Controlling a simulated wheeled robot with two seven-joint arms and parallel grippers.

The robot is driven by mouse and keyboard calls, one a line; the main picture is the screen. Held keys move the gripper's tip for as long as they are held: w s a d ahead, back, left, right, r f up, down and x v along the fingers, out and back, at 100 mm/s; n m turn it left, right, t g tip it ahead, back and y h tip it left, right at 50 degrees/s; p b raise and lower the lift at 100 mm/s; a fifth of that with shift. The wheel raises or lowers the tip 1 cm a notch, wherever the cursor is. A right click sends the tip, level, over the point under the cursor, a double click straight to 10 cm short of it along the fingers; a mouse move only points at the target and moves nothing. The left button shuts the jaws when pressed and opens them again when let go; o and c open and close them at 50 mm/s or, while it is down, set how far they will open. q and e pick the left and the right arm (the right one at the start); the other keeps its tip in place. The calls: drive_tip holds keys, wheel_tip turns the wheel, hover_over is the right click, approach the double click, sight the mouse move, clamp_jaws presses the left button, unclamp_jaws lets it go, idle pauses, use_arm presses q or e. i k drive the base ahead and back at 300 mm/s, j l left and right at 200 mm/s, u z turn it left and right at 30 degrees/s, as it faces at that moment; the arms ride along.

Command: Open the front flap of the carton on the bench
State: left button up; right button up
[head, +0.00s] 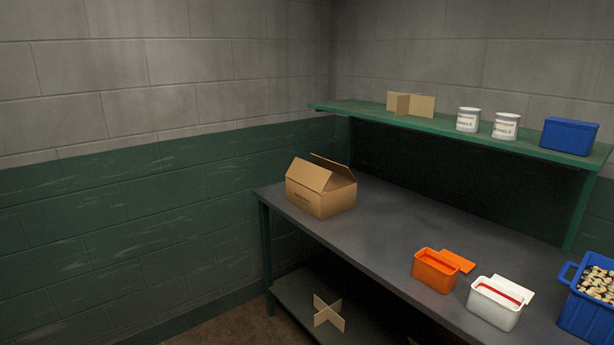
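The brown cardboard carton (322,200) stands upright at the left end of the grey bench (400,233). Its front flap (309,174) slants up and inward over the opening, leaning like one side of a roof. A rear flap (333,167) stands up tilted behind it. A dark gap shows between the flaps on the right side. The inside of the carton is hidden. Neither of my grippers is in the head view.
An orange box (434,272), a white box (494,305) and a blue crate (592,312) stand on the bench's right part. The green shelf (450,139) above holds cardboard dividers (409,104), two white tubs and a blue bin (569,136). The bench middle is clear.

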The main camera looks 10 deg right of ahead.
sight(315, 178)
drive_tip(key=i, duration=0.6)
drive_tip(key=i+j+z, duration=0.15)
drive_tip(key=i, duration=0.5)
drive_tip(key=i+j, duration=0.1)
drive_tip(key=i, duration=0.5)
drive_tip(key=i+j+z, duration=0.1)
drive_tip(key=i, duration=0.5)
